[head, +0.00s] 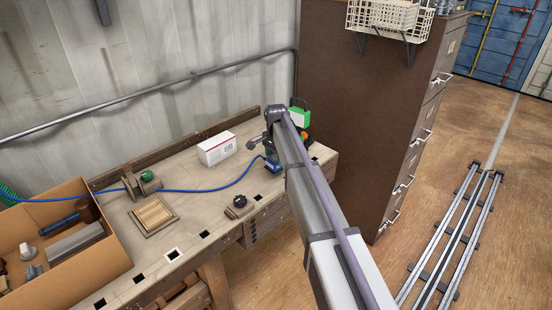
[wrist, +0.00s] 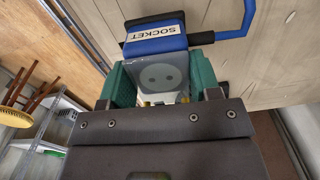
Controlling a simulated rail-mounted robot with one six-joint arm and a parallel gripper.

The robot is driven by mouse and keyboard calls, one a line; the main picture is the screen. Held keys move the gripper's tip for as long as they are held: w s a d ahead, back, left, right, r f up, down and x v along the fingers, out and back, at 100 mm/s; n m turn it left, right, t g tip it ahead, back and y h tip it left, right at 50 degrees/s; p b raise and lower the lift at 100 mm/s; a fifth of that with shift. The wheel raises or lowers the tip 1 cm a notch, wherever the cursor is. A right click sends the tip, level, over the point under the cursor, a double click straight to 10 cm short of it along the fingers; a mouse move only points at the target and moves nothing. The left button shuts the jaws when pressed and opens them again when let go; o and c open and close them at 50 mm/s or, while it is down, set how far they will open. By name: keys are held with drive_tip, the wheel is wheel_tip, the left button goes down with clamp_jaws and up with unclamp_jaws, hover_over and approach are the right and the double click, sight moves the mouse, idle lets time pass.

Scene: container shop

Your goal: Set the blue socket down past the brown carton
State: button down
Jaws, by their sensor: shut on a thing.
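In the head view the socket (head: 270,162) shows in part at the right end of the workbench, beside my arm, which hides most of the gripper. Whether it touches the bench is unclear. The open brown carton (head: 108,262) stands at the bench's left end, holding several parts, far left of the socket.
The cable runs left across the workbench (head: 190,220). A white box (head: 216,148), a wooden tray (head: 153,215) and a black knob (head: 239,204) stand between carton and socket. A green item (head: 298,116) is behind my arm. A tall brown cabinet (head: 350,90) stands right of the bench.

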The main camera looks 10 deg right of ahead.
wheel_tip(320, 180, up, 7)
drive_tip(key=p, duration=0.5)
drive_tip(key=shift+r+p, duration=0.15)
drive_tip(key=shift+p, duration=0.2)
